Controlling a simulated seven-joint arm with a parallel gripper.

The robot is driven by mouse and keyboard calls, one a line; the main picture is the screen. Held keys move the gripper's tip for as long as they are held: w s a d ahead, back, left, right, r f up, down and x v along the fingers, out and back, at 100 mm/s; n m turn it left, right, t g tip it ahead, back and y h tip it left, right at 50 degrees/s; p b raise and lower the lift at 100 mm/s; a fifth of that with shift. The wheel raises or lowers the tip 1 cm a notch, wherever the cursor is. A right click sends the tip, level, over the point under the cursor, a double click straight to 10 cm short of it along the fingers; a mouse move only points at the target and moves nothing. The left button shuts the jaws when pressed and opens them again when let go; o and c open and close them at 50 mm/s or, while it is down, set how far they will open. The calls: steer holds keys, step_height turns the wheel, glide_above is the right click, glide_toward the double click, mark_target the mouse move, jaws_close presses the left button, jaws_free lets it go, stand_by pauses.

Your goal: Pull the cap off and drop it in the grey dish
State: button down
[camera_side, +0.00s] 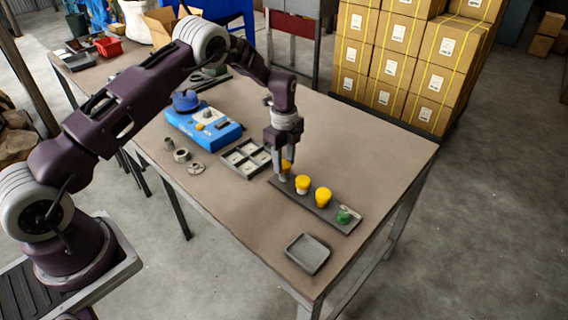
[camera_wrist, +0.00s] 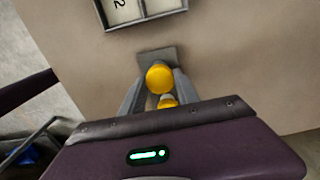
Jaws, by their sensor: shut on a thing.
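A dark strip (camera_side: 330,212) on the table holds a row of small yellow-capped pieces and a green one (camera_side: 345,215) at its right end. My gripper (camera_side: 285,165) points down at the left end of the row, shut on a yellow cap (camera_side: 287,165). The same cap shows between the fingers in the wrist view (camera_wrist: 159,77). Its lower part is largely hidden, and I cannot tell if it is seated. Two more yellow caps, a middle one (camera_side: 302,182) and a right one (camera_side: 323,195), stand on the strip. The grey dish (camera_side: 307,263) looks empty, near the front edge.
A dark tray with square compartments (camera_side: 246,158) lies left of the strip. A blue machine (camera_side: 205,128) and several small grey metal parts (camera_side: 182,155) are farther left. Bare table surrounds the dish. Stacked cartons (camera_side: 405,60) stand behind the table.

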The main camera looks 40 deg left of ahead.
mark_target(285, 164)
steer(key=shift+r, duration=2.25)
steer(key=shift+d, duration=0.15)
steer(key=s+d+r, duration=0.2)
steer(key=s+d, duration=0.5)
steer(key=d, duration=0.3)
steer(key=s+d+r, duration=0.1)
steer(key=s+d, duration=0.6)
steer(key=d, duration=0.4)
steer(key=f, duration=0.9)
steer(key=shift+s+f, duration=0.35)
steer(key=shift+f, duration=0.05)
steer(key=shift+f, duration=0.15)
